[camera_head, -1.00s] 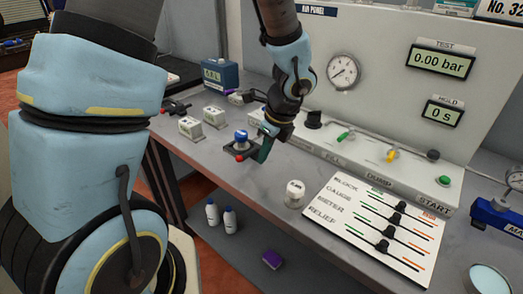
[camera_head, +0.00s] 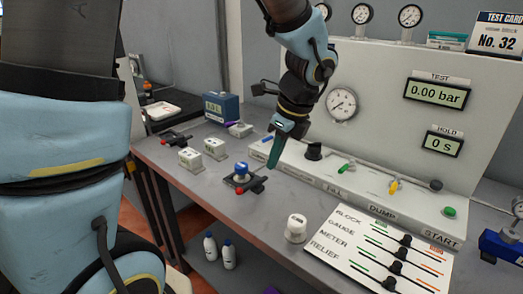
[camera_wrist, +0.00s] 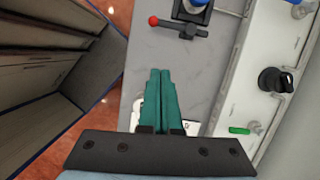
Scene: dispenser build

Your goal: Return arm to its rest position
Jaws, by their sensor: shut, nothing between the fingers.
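My gripper (camera_head: 274,151) hangs in the air above the grey bench (camera_head: 203,209), just in front of the air panel (camera_head: 390,116). Its teal fingers are together with nothing between them; they also show shut in the wrist view (camera_wrist: 161,98). My arm comes down from the top of the head view. A blue-capped part in a small clamp with a red-tipped handle (camera_head: 242,177) sits on the bench below and left of the gripper, apart from it. The same clamp shows at the top of the wrist view (camera_wrist: 181,30).
A white-lidded jar (camera_head: 296,228) and the white slider board (camera_head: 376,250) lie at the bench's front right. Two white blocks (camera_head: 201,153) and a blue box (camera_head: 221,106) stand on the left. The panel's black knob (camera_head: 314,151) is close beside the gripper. White bottles (camera_head: 219,250) stand below the bench.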

